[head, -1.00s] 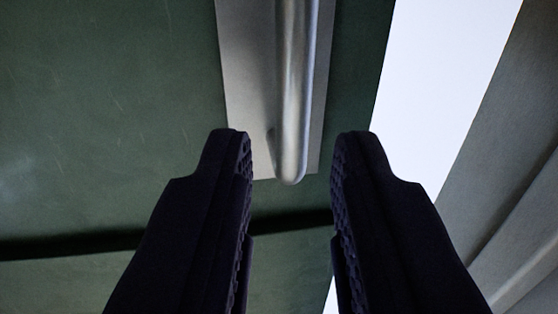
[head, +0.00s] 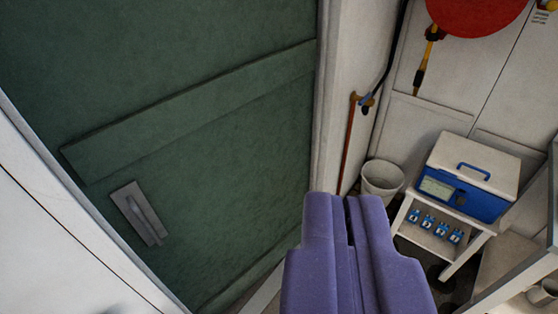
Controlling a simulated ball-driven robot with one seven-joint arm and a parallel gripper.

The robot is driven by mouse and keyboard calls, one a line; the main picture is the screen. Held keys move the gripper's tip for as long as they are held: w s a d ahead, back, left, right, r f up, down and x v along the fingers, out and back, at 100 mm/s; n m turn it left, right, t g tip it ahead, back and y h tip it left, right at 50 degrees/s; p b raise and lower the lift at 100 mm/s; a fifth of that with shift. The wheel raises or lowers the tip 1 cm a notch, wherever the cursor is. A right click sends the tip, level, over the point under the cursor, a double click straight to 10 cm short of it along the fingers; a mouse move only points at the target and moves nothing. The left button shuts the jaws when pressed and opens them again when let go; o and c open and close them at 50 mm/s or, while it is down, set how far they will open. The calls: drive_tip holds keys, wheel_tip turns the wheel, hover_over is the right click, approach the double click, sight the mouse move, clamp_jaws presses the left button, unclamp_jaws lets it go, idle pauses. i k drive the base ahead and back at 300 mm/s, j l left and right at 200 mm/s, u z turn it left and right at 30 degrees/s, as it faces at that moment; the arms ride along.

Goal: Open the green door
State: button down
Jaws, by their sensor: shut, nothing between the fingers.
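The green door (head: 220,150) fills the left half of the head view, slanted, with a raised horizontal band across it. A grey metal pull handle on a plate (head: 140,213) is fixed near the door's lower left part. My purple gripper (head: 344,205) is at the bottom centre, shut and empty. It is well to the right of the handle and apart from it. I cannot tell whether the door stands ajar.
A white post (head: 330,100) borders the door on the right. Beyond it are a white bucket (head: 382,180), a white shelf cart (head: 430,236) bearing a blue-and-white box (head: 468,175), and a red round object (head: 478,12) on the wall. A white panel (head: 60,240) lies at lower left.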

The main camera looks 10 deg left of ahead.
sight(187, 124)
drive_tip(key=l+u, duration=0.35)
drive_tip(key=l, duration=0.35)
drive_tip(key=l+u, duration=0.35)
drive_tip(key=l, duration=0.4)
drive_tip(key=i+l+u, duration=0.7)
drive_tip(key=l+u, duration=0.25)
drive_tip(key=i+l+u, duration=0.1)
drive_tip(key=i, duration=0.35)
drive_tip(key=i+l+u, duration=0.15)
drive_tip(key=i+l, duration=0.15)
drive_tip(key=i+l+u, duration=0.1)
drive_tip(key=i+l, duration=0.2)
drive_tip(key=i, duration=0.2)
